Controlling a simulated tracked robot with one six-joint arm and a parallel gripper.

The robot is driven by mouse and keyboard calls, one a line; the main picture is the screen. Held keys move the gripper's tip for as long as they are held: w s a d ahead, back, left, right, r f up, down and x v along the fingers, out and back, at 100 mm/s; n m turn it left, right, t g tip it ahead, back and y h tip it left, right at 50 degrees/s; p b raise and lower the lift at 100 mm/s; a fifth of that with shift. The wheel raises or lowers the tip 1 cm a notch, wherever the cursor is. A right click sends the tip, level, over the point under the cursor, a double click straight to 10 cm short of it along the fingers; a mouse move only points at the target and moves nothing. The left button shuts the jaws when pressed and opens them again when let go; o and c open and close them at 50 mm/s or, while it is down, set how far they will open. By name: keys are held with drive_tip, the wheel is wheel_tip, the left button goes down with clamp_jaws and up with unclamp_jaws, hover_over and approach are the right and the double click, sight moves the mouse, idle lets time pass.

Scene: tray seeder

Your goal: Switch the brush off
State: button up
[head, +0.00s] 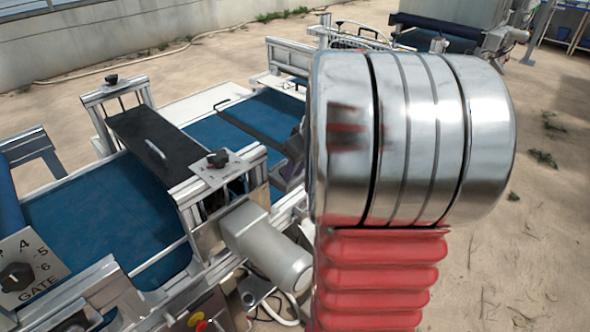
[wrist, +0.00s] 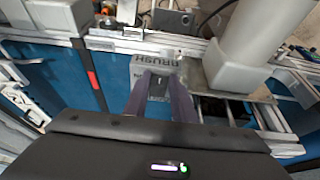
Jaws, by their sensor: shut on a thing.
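In the wrist view, the plate lettered BRUSH (wrist: 154,60) is on the machine's side rail, its lettering upside down. My gripper (wrist: 160,82) is right at this plate, one dark purple finger on each side of the small dark brush switch (wrist: 158,87). The fingers are shut on the switch and hide most of it. I cannot tell which way the switch points. In the head view, my own red and metal arm covers the middle right, and the plate and my fingertips do not show clearly.
A grey motor housing (wrist: 262,35) stands close right of the plate in the wrist view. The blue belt (wrist: 50,75) runs along the rail. In the head view, the GATE dial (head: 17,277) is at lower left and red and yellow buttons (head: 197,320) are at the bottom.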

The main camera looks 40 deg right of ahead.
drive_tip(key=shift+w+r+g, duration=0.25)
drive_tip(key=shift+w+g, duration=0.2)
drive_tip(key=shift+g, duration=0.75)
drive_tip(key=shift+w+r+g, duration=0.2)
drive_tip(key=shift+w+g, duration=0.25)
drive_tip(key=shift+g, duration=0.75)
drive_tip(key=o, duration=1.1)
drive_tip(key=shift+c, duration=0.2)
drive_tip(key=shift+r, duration=0.1)
wheel_tip(320, 180, up, 14)
drive_tip(key=shift+w+f, duration=0.2)
drive_tip(key=shift+w, duration=0.1)
